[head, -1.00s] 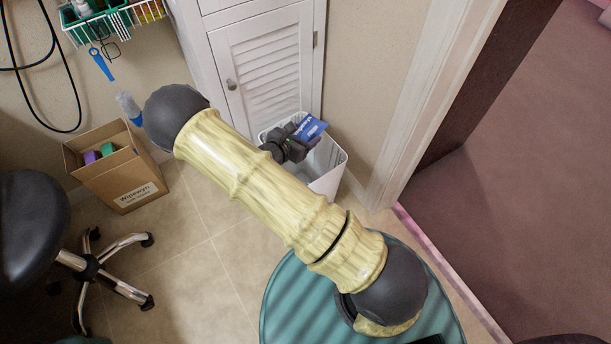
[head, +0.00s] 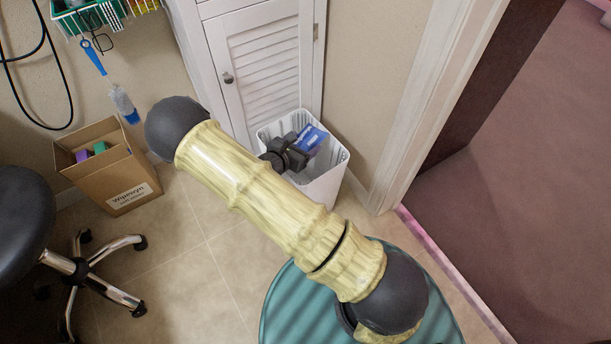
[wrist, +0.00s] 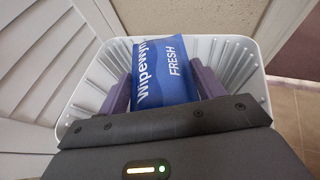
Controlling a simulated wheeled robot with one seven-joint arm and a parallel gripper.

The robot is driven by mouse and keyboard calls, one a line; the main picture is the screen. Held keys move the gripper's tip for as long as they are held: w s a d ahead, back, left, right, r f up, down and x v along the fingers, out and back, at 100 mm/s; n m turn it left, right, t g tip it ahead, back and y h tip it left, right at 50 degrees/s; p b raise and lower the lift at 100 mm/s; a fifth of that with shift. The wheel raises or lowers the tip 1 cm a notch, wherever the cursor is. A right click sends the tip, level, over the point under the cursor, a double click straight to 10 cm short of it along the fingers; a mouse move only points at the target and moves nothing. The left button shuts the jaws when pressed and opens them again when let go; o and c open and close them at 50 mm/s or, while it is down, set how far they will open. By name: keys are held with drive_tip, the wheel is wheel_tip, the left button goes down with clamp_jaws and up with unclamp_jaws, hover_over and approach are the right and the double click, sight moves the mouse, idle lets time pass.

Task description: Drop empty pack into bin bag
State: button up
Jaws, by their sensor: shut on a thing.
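The empty pack is blue with white "Wipewyn FRESH" lettering; in the wrist view the pack (wrist: 165,75) sits between the two purple-grey fingers of my gripper (wrist: 163,88). My gripper is shut on it. In the head view the pack (head: 311,138) shows at the end of my gripper (head: 298,146), over the mouth of the white bin (head: 325,185). The ribbed inner walls of the bin (wrist: 240,62) surround the pack in the wrist view. The bin's floor and the pack's lower end are hidden.
A white louvred cabinet (head: 265,70) stands right behind the bin, and a door frame (head: 415,100) is to its right. A cardboard box (head: 120,185) with coloured packs and a wheeled black stool (head: 25,215) are at left. Tiled floor (head: 190,260) lies clear between.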

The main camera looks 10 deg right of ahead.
drive_tip(key=o, duration=1)
drive_tip(key=p+v, duration=0.6)
drive_tip(key=v, duration=1.1)
drive_tip(key=shift+s+a+p, duration=0.1)
drive_tip(key=shift+s+p, duration=0.15)
drive_tip(key=shift+p, duration=0.1)
drive_tip(key=shift+r, duration=0.1)
